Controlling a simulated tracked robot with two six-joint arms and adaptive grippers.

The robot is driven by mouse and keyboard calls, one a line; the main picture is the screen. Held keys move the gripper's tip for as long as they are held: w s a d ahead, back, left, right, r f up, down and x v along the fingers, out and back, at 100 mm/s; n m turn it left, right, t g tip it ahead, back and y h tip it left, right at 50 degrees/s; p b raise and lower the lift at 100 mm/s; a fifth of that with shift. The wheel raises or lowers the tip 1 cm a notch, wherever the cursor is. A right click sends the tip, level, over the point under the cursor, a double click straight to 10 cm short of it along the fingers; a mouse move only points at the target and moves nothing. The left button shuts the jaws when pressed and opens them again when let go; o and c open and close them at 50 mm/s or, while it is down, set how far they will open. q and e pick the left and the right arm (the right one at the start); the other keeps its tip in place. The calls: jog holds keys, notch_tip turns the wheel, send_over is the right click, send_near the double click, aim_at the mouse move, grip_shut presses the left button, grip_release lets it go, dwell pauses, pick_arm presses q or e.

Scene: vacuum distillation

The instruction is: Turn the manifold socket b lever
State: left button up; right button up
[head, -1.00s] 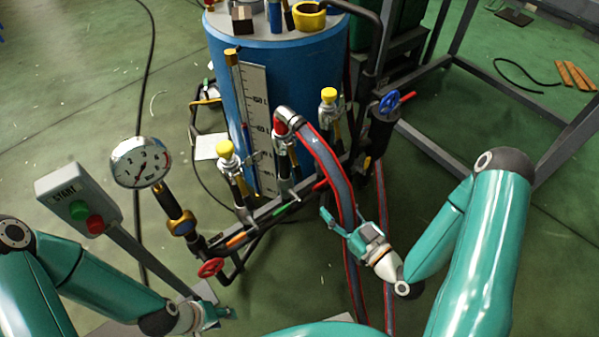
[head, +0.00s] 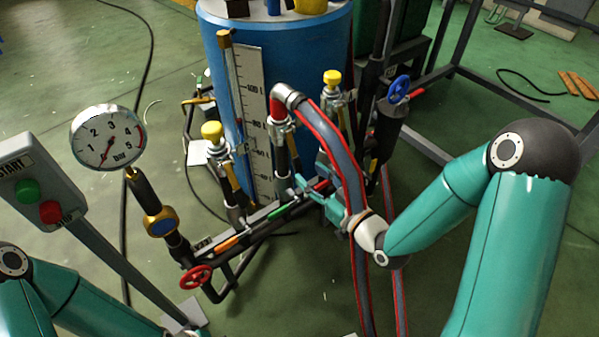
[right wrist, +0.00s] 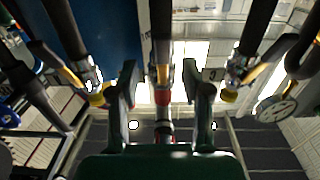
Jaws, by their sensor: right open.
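The manifold (head: 262,222) runs diagonally across the middle of the head view, with an orange lever (head: 230,241), a green lever (head: 281,218) and a red lever (head: 320,186) along it. The middle socket (head: 281,135) carries the hose's red elbow; no letter is readable, so I cannot confirm which socket is b. My right gripper (head: 312,190) is open beside the lower part of the middle socket, partly behind the hose. In the right wrist view its two fingers (right wrist: 164,95) stand either side of the middle pipe (right wrist: 161,45); contact cannot be told. My left gripper is outside the picture.
The dark red-striped hose (head: 340,160) arches close to my right gripper. Yellow-capped sockets (head: 212,132) flank the middle one. A pressure gauge (head: 107,137), red handwheel (head: 196,277) and start box (head: 38,185) stand left. The blue drum (head: 300,60) is behind.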

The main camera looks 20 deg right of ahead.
aim_at(298, 163)
jog(key=b, duration=0.3)
jog(key=shift+w+a+f, duration=0.1)
jog(key=shift+w+a, duration=0.15)
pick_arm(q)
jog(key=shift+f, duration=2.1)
pick_arm(e)
jog(key=shift+x, duration=2.7)
jog(key=shift+d, duration=0.1)
grip_shut()
